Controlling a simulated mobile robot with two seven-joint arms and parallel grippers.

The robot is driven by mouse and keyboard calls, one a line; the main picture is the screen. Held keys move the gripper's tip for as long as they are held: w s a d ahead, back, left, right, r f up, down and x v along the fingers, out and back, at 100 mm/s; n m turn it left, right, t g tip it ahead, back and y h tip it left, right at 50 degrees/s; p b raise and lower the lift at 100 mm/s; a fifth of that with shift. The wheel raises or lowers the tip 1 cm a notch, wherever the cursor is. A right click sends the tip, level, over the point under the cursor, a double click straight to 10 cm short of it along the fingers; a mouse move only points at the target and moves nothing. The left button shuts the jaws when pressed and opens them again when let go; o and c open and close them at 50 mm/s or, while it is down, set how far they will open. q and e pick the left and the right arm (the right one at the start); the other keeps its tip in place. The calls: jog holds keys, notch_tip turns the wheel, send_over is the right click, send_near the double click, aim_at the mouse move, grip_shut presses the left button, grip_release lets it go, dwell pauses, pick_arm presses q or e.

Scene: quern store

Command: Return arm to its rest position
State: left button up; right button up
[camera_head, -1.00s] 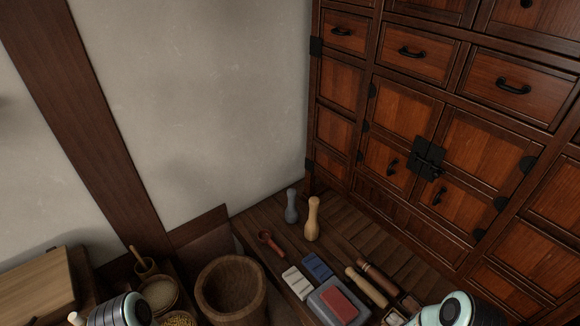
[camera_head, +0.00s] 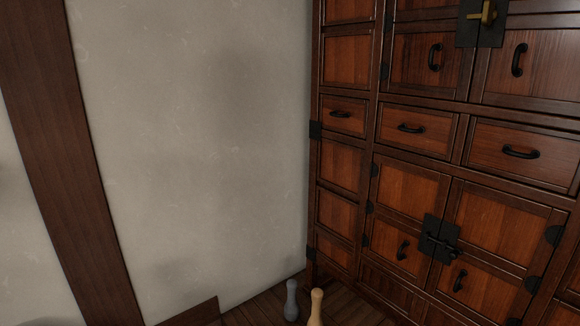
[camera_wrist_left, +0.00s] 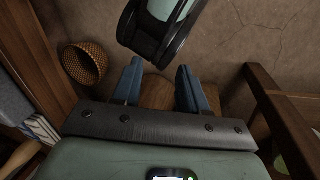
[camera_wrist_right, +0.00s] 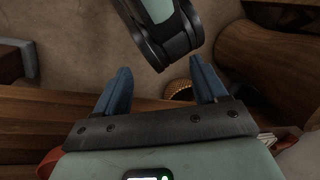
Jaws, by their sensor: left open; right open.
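My left gripper (camera_wrist_left: 155,88) shows in the left wrist view with its two blue fingers apart and nothing between them. A dark and pale green link of my own arm is just beyond the fingertips. My right gripper (camera_wrist_right: 160,85) shows in the right wrist view, also with its fingers apart and empty. A link of mine is beyond it too. Neither gripper shows in the head view.
The head view shows a wooden cabinet (camera_head: 412,143) with black handles at the right and a pale wall (camera_head: 200,150). A grey pestle-like piece (camera_head: 291,300) and a tan one (camera_head: 316,307) stand below. A woven basket (camera_wrist_left: 84,63) is in the left wrist view.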

pick_arm(q)
jog(key=s+d+r+g+p, duration=0.2)
jog(key=s+r+p, duration=0.1)
jog(key=r+p, duration=1)
notch_tip(320, 180, up, 2)
jog(key=shift+s+r+m+h+p, duration=0.15)
jog(key=shift+r+m+h+p, duration=0.05)
jog(key=shift+m+h+p, duration=0.15)
pick_arm(e)
jog(key=s+a+r+g, duration=0.2)
jog(key=s+r, duration=0.1)
jog(key=r, duration=1.2)
jog(key=shift+r+y, duration=0.2)
jog(key=shift+y, duration=0.1)
jog(key=shift+s, duration=0.15)
